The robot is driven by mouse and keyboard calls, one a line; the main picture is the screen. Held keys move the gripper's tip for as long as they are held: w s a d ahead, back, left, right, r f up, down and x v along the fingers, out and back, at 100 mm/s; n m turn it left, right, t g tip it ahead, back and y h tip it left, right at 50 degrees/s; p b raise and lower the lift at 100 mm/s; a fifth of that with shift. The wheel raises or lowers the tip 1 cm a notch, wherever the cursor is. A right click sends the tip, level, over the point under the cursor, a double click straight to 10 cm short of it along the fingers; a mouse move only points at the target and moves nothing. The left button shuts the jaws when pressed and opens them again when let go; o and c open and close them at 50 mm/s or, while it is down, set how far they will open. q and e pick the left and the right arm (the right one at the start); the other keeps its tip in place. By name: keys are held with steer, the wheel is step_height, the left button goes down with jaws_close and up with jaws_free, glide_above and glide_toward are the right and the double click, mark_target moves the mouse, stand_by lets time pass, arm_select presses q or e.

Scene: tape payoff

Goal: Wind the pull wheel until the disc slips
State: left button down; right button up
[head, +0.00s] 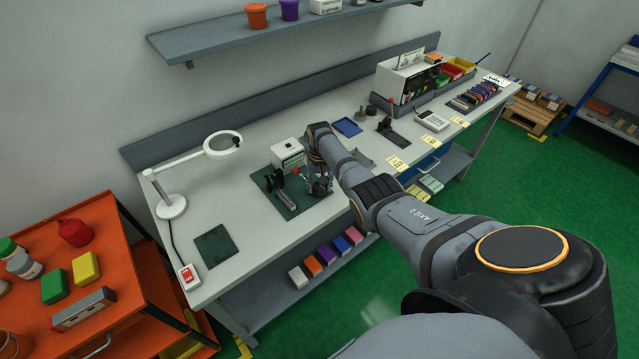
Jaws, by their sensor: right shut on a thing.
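The tape payoff rig stands on a dark green mat (268,186) on the bench. Its dark disc (272,182) is at the left end, beside a short grey rail (286,200). A white box with a dark front (287,152) stands behind it. My right gripper (321,186) reaches down at the right end of the rig and is shut on a part of the pull wheel there. The wheel is small and largely hidden by the gripper, so its turn cannot be made out. A small red part (296,171) shows just left of the gripper. My left gripper is not in view.
A magnifier lamp (172,204) stands left on the bench (236,252), near a dark green plate (215,245) and a red-white box (188,275). An orange cart (118,250) is at left.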

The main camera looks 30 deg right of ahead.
mark_target(319, 186)
steer(key=shift+m+p, duration=0.35)
steer(key=shift+m, duration=1.45)
steer(key=o, duration=1.2)
steer(key=shift+c, duration=0.2)
steer(key=shift+r, duration=0.1)
step_height(319, 186, up, 12)
